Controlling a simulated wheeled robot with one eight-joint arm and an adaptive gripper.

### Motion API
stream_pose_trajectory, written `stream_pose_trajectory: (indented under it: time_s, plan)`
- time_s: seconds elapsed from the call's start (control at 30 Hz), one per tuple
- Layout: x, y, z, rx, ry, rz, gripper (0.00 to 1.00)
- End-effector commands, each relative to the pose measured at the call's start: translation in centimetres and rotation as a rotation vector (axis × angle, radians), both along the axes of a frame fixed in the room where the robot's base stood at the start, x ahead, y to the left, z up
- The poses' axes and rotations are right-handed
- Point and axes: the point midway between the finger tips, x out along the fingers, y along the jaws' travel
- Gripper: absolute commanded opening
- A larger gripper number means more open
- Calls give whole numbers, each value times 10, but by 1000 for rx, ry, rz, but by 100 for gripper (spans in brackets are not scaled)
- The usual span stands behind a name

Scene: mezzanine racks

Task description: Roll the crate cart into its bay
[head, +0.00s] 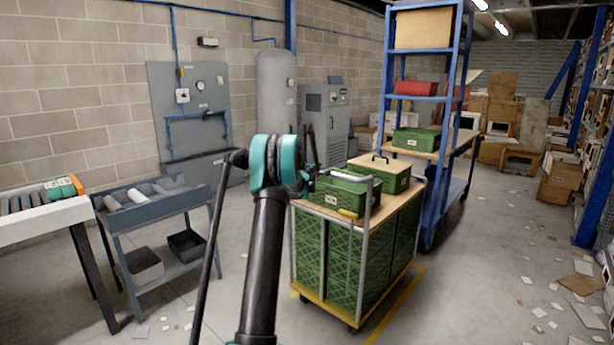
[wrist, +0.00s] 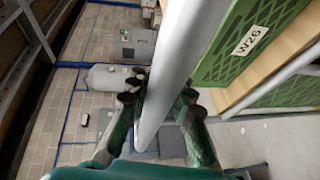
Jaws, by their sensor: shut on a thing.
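The crate cart (head: 352,215) stands right of centre in the head view, with green mesh crates, a wooden top, a yellow base rim and dark castors. Green boxes (head: 345,192) sit on its top. My gripper (head: 312,178) is at the upper part of the cart's grey tube handle, partly hidden by my arm. In the wrist view my gripper (wrist: 158,98) is shut around the grey handle tube (wrist: 185,50). A green box labelled W26 (wrist: 252,42) shows beside the tube. Yellow floor lines (head: 402,303) show along the cart's right side and by its left corner.
A blue rack (head: 427,190) stands close behind the cart at right. A grey bin trolley (head: 160,225) and a white-topped table (head: 38,212) stand at left. Debris (head: 580,284) litters the right floor. Bare floor lies between trolley and cart.

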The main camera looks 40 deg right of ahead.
Motion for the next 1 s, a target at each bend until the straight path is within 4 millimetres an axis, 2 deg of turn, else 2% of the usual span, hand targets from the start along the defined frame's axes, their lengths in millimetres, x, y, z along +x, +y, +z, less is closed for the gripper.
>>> stream_pose_trajectory:
  time_s: [0.03,0.1,0.4,0.6,0.93,0.97,1.0]
  plan:
    - [-3,-14,2,-2,0,-5,0]
    - [-3,-28,2,-2,0,-5,0]
    - [0,-63,2,-1,0,-4,0]
    - [1,-70,2,-1,0,-4,0]
    - [1,-70,2,-1,0,-4,0]
    - [1,-70,2,-1,0,-4,21]
    - [2,-70,2,-1,0,-3,26]
